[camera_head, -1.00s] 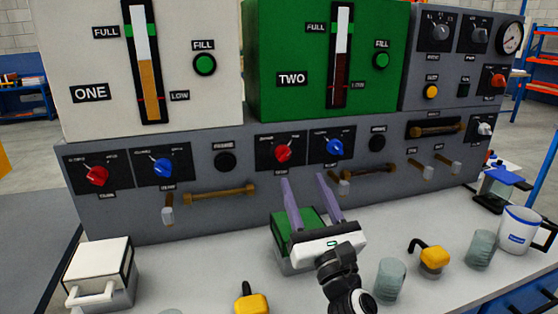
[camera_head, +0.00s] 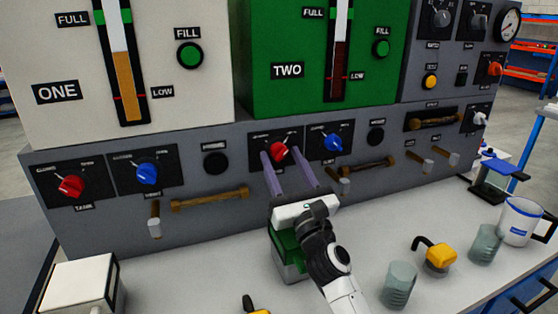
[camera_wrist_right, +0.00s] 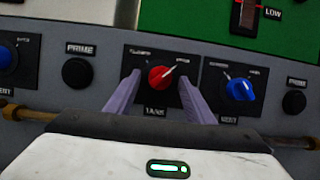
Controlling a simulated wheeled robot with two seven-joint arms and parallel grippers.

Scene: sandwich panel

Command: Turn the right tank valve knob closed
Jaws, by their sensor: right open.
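The right tank valve knob (camera_head: 278,153) is the red knob on a black plate below the green tank TWO. It also shows in the right wrist view (camera_wrist_right: 160,78), with its white pointer slanting to the upper right. My right gripper (camera_head: 281,158) is open, its two purple fingers reaching toward the panel on either side of the knob. In the right wrist view the fingers (camera_wrist_right: 160,82) flank the knob, with a gap on each side. I cannot tell how deep they reach around it. My left gripper is not in view.
A blue knob (camera_head: 331,144) sits just right of the red one, and a black prime button (camera_head: 215,161) to its left. Wooden-looking bars (camera_head: 368,168) and levers stick out below. A green-and-white box (camera_head: 291,262) stands under my right gripper. Cups stand at right.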

